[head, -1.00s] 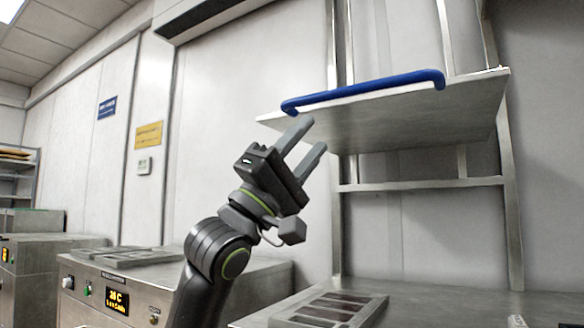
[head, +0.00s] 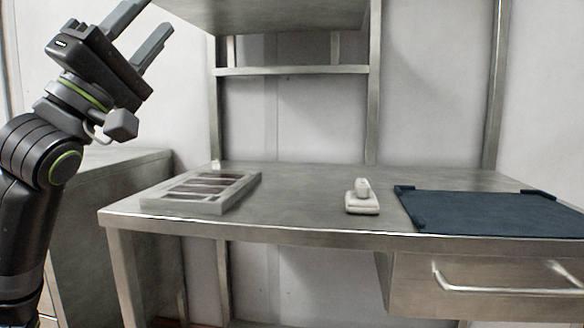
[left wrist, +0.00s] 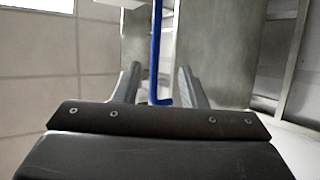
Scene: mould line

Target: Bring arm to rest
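My left gripper (head: 142,38) is raised at the upper left of the head view, its two fingers spread apart with nothing between them. In the left wrist view its fingers (left wrist: 157,85) are also apart. A blue bar (left wrist: 156,55) shows between and beyond the fingers there; I see no contact with it. My right gripper is not in either view.
A steel table (head: 300,222) holds a mould tray (head: 203,190) with dark cavities, a small white object (head: 362,197) and a dark blue mat (head: 490,212). A drawer (head: 480,285) is under the right side. A shelf (head: 270,15) hangs above.

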